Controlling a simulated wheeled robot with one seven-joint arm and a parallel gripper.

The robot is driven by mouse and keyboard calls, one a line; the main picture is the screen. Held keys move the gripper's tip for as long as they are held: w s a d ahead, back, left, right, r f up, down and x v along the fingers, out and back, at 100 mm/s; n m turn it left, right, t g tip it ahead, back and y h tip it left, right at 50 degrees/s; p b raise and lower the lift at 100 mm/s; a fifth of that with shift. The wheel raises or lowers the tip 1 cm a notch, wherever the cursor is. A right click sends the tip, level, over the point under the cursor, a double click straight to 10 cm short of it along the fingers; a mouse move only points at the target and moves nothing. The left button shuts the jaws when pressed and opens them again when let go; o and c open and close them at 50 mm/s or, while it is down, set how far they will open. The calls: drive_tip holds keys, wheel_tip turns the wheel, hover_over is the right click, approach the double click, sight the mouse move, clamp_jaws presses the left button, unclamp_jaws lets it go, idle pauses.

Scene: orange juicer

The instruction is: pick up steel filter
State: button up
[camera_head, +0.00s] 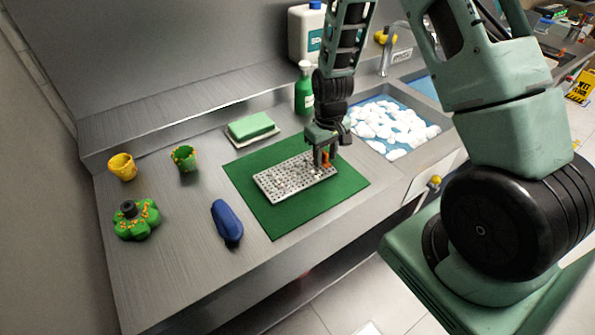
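The steel filter (287,180) is a flat, rectangular, perforated metal plate with some spots on it. It lies on the green mat (257,211) on the steel counter. My gripper (325,164) points down at the right end of the filter. Its fingers are at or just above the plate, and an orange bit shows beside them. I cannot tell whether the fingers touch the filter or how far apart they are.
A sponge (251,126), green bottle (304,92) and white jug (305,35) stand behind. A foam-filled sink (390,125) is to the right. Left are a yellow cup (122,167), green cup (184,158), green lobed thing (136,221) and blue object (227,222).

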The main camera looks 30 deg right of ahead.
clamp_jaws()
drive_tip(key=shift+r, duration=0.15)
